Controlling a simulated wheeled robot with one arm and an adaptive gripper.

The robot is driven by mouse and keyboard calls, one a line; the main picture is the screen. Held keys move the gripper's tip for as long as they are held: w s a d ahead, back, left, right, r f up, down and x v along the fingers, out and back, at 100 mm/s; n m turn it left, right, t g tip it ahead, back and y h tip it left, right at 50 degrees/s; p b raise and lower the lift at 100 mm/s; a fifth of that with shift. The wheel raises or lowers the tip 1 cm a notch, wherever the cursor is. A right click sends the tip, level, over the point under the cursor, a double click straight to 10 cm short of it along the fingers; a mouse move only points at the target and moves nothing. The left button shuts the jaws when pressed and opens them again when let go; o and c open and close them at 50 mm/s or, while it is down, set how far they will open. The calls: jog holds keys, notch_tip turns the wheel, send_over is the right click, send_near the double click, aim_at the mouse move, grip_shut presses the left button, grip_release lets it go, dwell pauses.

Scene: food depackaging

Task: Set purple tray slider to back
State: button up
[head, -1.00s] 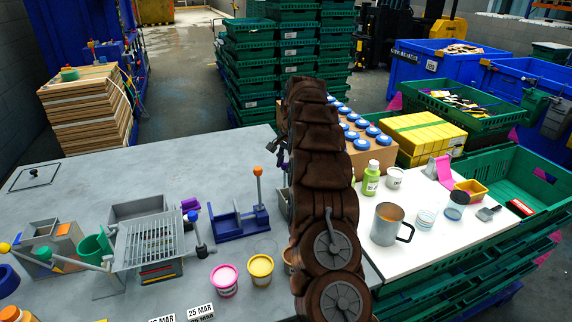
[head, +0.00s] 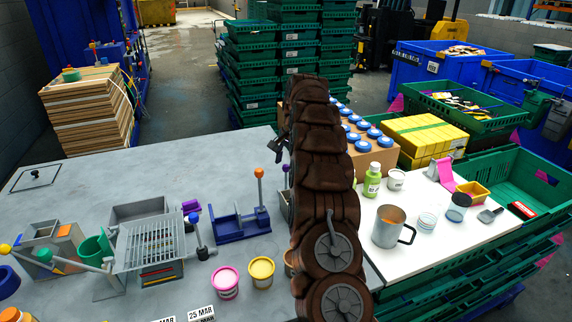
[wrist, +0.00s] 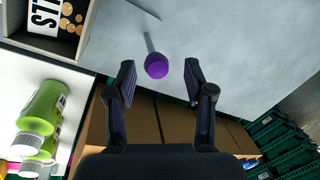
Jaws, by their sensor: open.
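A purple ball knob (wrist: 157,67) on a thin grey rod shows in the wrist view, above the grey table. My gripper (wrist: 160,75) is open, with one finger on each side of the knob in the picture. Whether it surrounds the knob in depth I cannot tell. A grey-walled tray (wrist: 86,30) holding round tan pieces and a lettered card is at the upper left of the wrist view. In the head view my gripper (head: 275,150) shows just left of my brown arm. The arm hides most of the tray there.
A blue fixture (head: 240,225) with an orange-topped rod stands left of my arm. Pink (head: 225,282) and yellow (head: 261,271) tubs are in front. A green bottle (head: 372,180) and a mug (head: 389,228) stand on the right.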

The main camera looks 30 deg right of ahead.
jog(key=shift+s+d+r, duration=0.1)
jog(key=shift+s+r, duration=0.1)
jog(key=shift+r, duration=0.85)
jog(key=shift+s+d+r, duration=0.1)
jog(key=shift+s+r, duration=0.05)
jog(key=shift+r, duration=0.85)
jog(key=shift+s+r, duration=0.2)
jog(key=shift+r, duration=0.85)
